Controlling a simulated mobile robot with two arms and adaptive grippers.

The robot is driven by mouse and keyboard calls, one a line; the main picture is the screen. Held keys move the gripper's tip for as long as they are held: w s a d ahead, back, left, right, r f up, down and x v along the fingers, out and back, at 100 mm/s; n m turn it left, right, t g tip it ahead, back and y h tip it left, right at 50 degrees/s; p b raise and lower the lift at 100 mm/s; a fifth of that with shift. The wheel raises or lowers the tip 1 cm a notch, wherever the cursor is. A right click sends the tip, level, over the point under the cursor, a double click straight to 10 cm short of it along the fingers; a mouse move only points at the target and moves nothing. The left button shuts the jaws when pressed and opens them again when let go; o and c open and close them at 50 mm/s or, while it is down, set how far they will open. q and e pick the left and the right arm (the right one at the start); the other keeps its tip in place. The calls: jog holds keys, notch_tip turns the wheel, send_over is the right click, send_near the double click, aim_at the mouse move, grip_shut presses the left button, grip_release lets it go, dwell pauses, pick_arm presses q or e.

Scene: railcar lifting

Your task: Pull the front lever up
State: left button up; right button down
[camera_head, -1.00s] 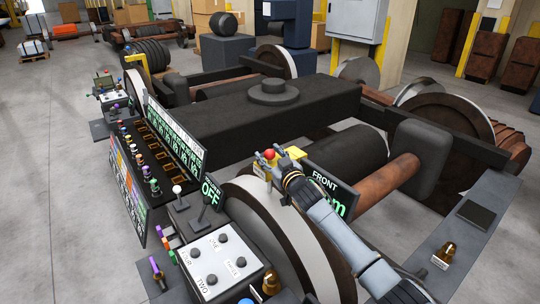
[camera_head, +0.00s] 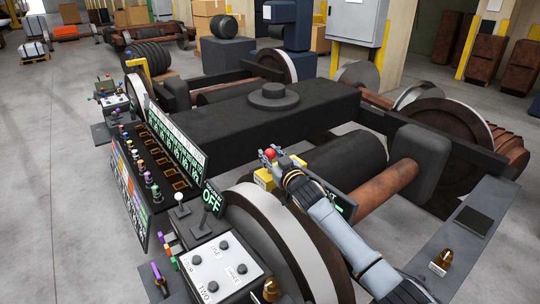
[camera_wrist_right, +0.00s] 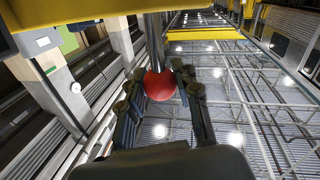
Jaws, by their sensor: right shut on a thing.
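The front lever shows as a red ball knob (camera_head: 270,153) by a yellow block (camera_head: 264,178), beside the large wheel in the middle of the head view. My right gripper (camera_head: 269,158) is at the knob, its arm reaching in from the lower right. In the right wrist view the red knob (camera_wrist_right: 160,85) sits between the fingers of my right gripper (camera_wrist_right: 158,88), at the end of a grey rod (camera_wrist_right: 154,40). The fingers are closed on the knob. My arm hides most of the front sign (camera_head: 336,203). My left gripper is not in view.
A control panel (camera_head: 160,165) with several coloured levers stands at the left. A white button box (camera_head: 221,266) and an OFF sign (camera_head: 212,198) are near the wheel (camera_head: 285,235). The dark railcar frame (camera_head: 230,125) lies behind. Open floor (camera_head: 60,150) is at the left.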

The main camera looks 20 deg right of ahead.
jog(key=c, duration=1)
grip_release()
jog(key=shift+s+r, duration=0.1)
jog(key=shift+r, duration=0.15)
jog(key=shift+o, duration=0.2)
jog(key=shift+s+d+f, duration=0.1)
jog(key=shift+s+f, duration=0.1)
jog(key=shift+s, duration=0.25)
jog(key=s+d, duration=0.1)
jog(key=s, duration=1)
jog(key=shift+d+r, duration=0.2)
jog(key=shift+d, duration=0.15)
jog(key=shift+f, duration=0.1)
